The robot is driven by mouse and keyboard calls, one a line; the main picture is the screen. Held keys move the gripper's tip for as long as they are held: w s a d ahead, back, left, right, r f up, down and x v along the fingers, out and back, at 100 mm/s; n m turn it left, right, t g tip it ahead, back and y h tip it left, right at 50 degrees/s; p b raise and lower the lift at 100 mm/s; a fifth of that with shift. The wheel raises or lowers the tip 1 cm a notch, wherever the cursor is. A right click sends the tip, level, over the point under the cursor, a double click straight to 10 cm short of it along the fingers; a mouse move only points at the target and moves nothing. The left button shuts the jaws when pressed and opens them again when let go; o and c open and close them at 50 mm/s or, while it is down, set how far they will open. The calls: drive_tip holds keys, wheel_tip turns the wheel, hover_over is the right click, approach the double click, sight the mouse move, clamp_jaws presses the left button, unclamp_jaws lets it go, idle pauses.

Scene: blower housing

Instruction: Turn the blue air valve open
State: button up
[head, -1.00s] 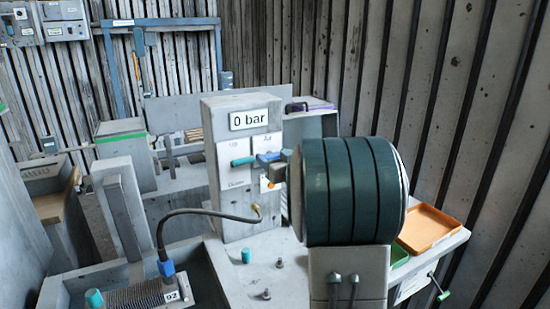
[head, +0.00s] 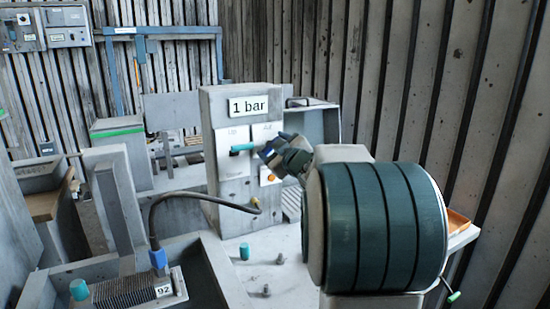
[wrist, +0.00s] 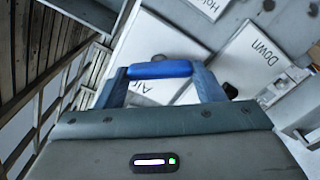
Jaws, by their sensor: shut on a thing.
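The blue air valve handle (wrist: 160,69) shows in the wrist view as a bar across the gap between my gripper's fingers (wrist: 161,84), beside the white label "Air" (wrist: 150,92). My gripper is shut on it. In the head view my gripper (head: 268,153) is tilted at the upper right of the grey control post (head: 237,208) and hides most of the handle. The display (head: 248,106) on top of the post reads "1 bar".
A teal lever (head: 243,148) sticks out of the post just left of my gripper. A hose (head: 185,195) runs from the post to a blue connector on a finned block (head: 140,293) marked 92. Small pegs (head: 266,290) stand on the bench. An orange tray (head: 457,221) is partly hidden at right.

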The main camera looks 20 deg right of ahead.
drive_tip(key=n+b, duration=0.2)
drive_tip(key=n, duration=0.1)
drive_tip(key=n+b, duration=0.3)
drive_tip(key=n, duration=0.1)
drive_tip(key=n+b, duration=0.2)
drive_tip(key=n, duration=0.1)
drive_tip(key=shift+a+f+n, duration=0.1)
drive_tip(key=shift+f+n, duration=0.2)
drive_tip(key=shift+b, duration=0.3)
drive_tip(key=o, duration=1)
drive_tip(key=shift+r, duration=0.1)
drive_tip(key=s, duration=1.3)
drive_tip(key=shift+s+d, duration=0.25)
drive_tip(key=shift+s, duration=0.15)
drive_tip(key=shift+p, duration=0.3)
